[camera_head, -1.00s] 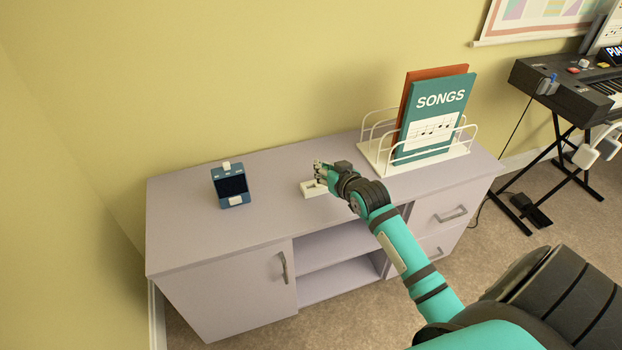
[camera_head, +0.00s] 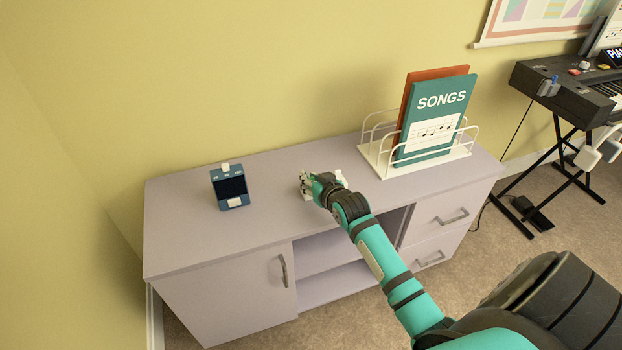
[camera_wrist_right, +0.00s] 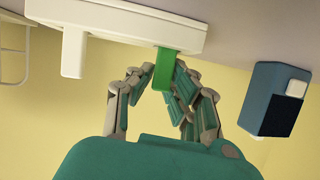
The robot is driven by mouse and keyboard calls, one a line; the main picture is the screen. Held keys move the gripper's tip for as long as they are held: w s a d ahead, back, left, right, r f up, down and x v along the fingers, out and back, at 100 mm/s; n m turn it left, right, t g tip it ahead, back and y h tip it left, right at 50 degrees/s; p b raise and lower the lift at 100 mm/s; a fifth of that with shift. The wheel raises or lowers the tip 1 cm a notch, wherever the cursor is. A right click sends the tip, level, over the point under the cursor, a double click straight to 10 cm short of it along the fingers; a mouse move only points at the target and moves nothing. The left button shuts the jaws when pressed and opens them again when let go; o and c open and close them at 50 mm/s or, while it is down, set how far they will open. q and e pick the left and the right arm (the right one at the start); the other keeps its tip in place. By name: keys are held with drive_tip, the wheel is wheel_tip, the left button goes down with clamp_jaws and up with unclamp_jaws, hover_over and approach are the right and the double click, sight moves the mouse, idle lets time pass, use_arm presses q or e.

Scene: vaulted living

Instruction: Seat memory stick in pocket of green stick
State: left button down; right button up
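In the right wrist view, which looks tilted over, a white holder (camera_wrist_right: 120,14) has a green stick (camera_wrist_right: 164,66) and a white stick (camera_wrist_right: 74,52) standing out from it. My right gripper (camera_wrist_right: 164,75) has its fingers on both sides of the green stick, with the tips close against it; whether they grip it is unclear. In the head view my right gripper (camera_head: 306,182) is low over the cabinet top and hides most of the holder.
A dark blue device (camera_head: 230,187) with a screen stands to the left on the lilac cabinet (camera_head: 200,240). A white wire rack (camera_head: 375,160) with songbooks (camera_head: 435,118) stands to the right. A keyboard (camera_head: 565,90) on a stand is beyond. The cabinet top's front left is clear.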

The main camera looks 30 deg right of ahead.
drive_tip(key=shift+o, duration=1.4)
